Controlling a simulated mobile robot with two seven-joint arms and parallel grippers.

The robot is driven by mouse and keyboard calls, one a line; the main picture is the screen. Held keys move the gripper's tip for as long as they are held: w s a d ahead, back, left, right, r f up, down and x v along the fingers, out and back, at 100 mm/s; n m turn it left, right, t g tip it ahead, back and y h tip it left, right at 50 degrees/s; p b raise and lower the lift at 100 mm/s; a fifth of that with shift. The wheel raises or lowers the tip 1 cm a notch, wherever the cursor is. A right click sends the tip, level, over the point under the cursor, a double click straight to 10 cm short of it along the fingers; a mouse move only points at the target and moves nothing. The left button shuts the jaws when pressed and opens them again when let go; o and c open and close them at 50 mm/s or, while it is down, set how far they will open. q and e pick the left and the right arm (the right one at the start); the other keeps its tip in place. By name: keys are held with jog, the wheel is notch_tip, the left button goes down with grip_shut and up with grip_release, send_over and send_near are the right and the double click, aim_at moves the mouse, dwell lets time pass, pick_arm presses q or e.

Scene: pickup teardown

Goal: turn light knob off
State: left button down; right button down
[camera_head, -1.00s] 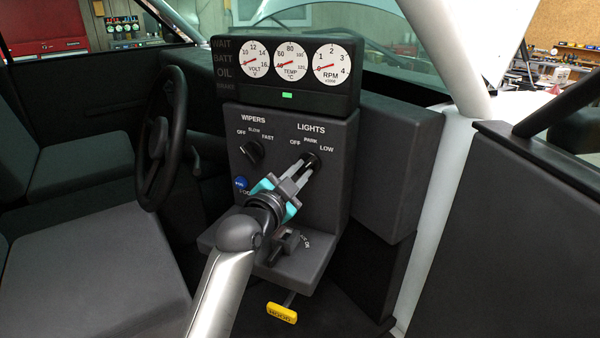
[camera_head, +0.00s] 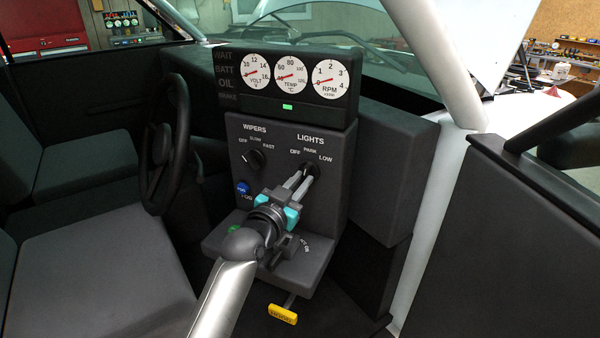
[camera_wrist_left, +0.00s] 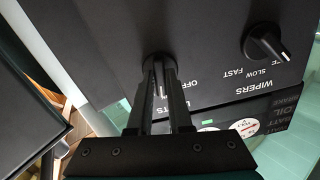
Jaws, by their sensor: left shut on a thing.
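The lights knob (camera_head: 312,170) is a black round knob on the right of the dark console face, under the white words LIGHTS, OFF, PARK and LOW. My left gripper (camera_head: 307,177) reaches it from the lower left, its two grey fingers shut on the knob. In the left wrist view the knob (camera_wrist_left: 158,60) sits between the fingertips at the panel. My right gripper is not in view.
The black wipers knob (camera_head: 256,159) and a blue button (camera_head: 242,188) are left of the lights knob. Gauges (camera_head: 290,77) sit above. A ledge (camera_head: 305,262) with a switch and a yellow handle (camera_head: 282,314) are below. The steering wheel (camera_head: 165,145) stands at left.

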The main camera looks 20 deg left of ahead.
pick_arm(q)
jog(key=n+p, duration=0.3)
jog(key=n, duration=0.2)
jog(key=shift+r+n, duration=0.1)
jog(key=shift+n, duration=0.2)
jog(key=n+p, duration=0.1)
jog(key=n, duration=0.3)
jog(key=shift+d+n+p, duration=0.1)
jog(key=shift+n+p, duration=0.2)
jog(key=shift+p, duration=0.1)
jog(key=c, duration=0.8)
grip_release()
jog(key=shift+c, duration=0.2)
jog(key=s+a, duration=0.2)
jog(key=s, duration=1.3)
jog(key=shift+b, duration=0.35)
